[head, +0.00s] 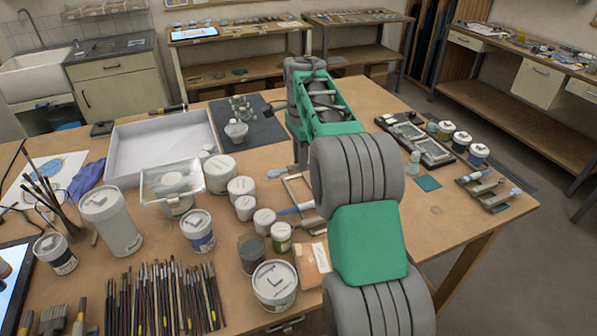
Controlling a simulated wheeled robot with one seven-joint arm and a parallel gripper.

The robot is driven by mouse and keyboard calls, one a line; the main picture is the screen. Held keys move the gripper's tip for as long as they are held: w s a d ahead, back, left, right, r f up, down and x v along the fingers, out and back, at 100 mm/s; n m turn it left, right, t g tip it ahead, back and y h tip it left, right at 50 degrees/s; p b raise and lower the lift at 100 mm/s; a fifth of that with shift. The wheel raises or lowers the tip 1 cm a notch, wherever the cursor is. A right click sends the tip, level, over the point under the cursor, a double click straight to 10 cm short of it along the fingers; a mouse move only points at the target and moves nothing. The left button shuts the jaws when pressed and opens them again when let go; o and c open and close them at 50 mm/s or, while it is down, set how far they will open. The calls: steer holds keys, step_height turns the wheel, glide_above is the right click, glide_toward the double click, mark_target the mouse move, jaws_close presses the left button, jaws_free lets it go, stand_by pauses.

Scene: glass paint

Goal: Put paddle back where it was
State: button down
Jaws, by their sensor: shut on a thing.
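My arm reaches from the bottom right to the back of the main table. My gripper (300,152) is mostly hidden behind my arm's green link; only a grey part shows below the wrist. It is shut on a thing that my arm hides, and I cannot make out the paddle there. A blue-handled tool (297,209) lies on a small wooden rack (302,188) just below and in front of it, partly covered by my arm.
White tubs (219,173) and jars crowd the table left of my arm. A white tray (118,156) and a dark mat (262,128) lie behind them. Brushes (165,300) line the front.

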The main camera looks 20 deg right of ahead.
steer(key=f+b, duration=0.1)
steer(key=f, duration=0.3)
steer(key=shift+w+f, duration=0.1)
steer(key=shift+w, duration=0.1)
step_height(320, 180, down, 5)
steer(key=b, duration=0.4)
steer(key=shift+b, duration=0.35)
steer(key=shift+s+r+p, duration=0.1)
steer(key=shift+r+p, duration=0.15)
steer(key=shift+p, duration=0.05)
steer(key=shift+a+p, duration=0.1)
steer(key=shift+p, duration=0.2)
steer(key=shift+f, duration=0.4)
steer(key=c, duration=1.2)
jaws_free()
